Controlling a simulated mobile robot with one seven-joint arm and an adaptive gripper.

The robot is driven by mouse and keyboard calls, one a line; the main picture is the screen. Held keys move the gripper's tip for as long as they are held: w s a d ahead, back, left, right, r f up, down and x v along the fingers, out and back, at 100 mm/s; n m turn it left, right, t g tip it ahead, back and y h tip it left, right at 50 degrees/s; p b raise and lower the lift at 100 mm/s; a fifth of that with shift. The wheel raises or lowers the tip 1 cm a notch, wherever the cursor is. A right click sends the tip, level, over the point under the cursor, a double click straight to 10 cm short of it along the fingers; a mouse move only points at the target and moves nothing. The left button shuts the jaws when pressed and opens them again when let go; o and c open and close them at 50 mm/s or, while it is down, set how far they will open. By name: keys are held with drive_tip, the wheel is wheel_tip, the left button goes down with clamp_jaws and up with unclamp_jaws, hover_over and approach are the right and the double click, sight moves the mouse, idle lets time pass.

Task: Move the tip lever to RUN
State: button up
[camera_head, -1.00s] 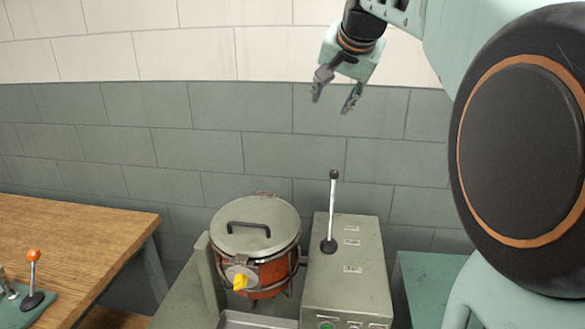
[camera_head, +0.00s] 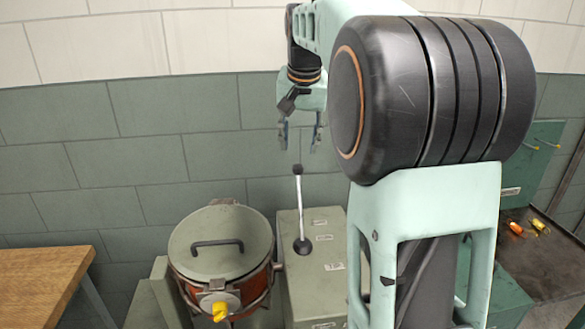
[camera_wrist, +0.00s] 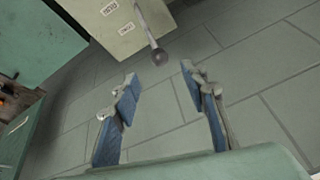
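The tip lever (camera_head: 299,210) is a bright metal rod with a black ball knob (camera_head: 297,169) and a dark round base. It stands nearly upright on top of a grey-green control box (camera_head: 325,226) with several small white labels, too small to read in the head view. My gripper (camera_head: 299,148) is open and empty, its fingers pointing down close above the knob in the head view. In the wrist view the open blue-padded fingers (camera_wrist: 160,105) point towards the knob (camera_wrist: 159,56), which lies just beyond the fingertips and not between them.
A lidded pot (camera_head: 222,243) with a black handle and a yellow spout piece stands left of the box. A wooden bench (camera_head: 40,287) is at the far left. A dark tray (camera_head: 545,250) with small orange and yellow items is at the right. A tiled wall stands behind.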

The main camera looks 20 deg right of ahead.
sight(298, 165)
drive_tip(key=x, duration=1)
drive_tip(key=shift+w+f, duration=0.1)
drive_tip(key=shift+f, duration=0.15)
clamp_jaws()
